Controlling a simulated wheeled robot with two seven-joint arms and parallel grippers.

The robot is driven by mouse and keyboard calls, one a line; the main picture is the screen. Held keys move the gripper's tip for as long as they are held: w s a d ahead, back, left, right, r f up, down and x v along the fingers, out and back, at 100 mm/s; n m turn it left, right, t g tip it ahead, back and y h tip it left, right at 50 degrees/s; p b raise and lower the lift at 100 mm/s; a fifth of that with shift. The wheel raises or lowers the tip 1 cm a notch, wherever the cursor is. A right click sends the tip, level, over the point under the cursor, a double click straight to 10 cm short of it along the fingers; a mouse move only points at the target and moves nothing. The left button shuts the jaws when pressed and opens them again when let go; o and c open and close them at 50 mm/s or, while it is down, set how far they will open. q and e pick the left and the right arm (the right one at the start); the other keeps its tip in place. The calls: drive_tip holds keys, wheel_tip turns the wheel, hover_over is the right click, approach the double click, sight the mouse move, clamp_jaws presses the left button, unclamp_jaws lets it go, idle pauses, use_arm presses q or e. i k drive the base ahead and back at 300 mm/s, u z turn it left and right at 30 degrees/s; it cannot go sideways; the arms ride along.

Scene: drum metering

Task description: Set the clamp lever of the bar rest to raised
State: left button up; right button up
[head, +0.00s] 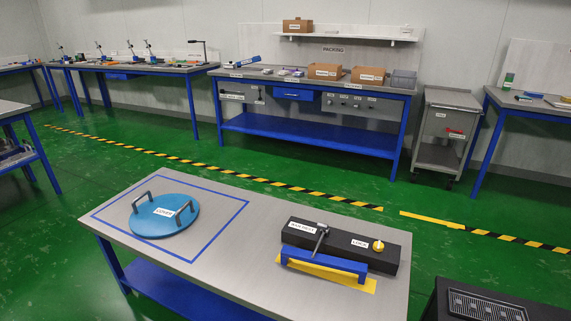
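No label in view reads bar rest, and I cannot tell for sure which thing it is. On the near table, a long black box (345,255) has a small grey lever (321,236) standing up at a tilt near its middle and a yellow knob (378,246) towards its right end. Two white labels on it are too small to read surely. A blue bar-shaped handle (325,264) runs along its front, above a yellow patch (347,284) on the table. Neither of my grippers is in view.
A round blue cover (163,229) with two grey handles lies inside a blue outline on the near table (245,262). A packing bench (232,75) with boxes, a grey cart (438,112) and side benches stand behind. Green floor with a striped line lies between.

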sight(324, 227)
drive_tip(key=z, duration=0.55)
drive_tip(key=k, duration=1.25)
drive_tip(key=u, duration=0.3)
drive_tip(key=i, duration=0.65)
drive_tip(key=u, duration=0.65)
drive_tip(key=i, duration=0.85)
drive_tip(key=z, duration=0.3)
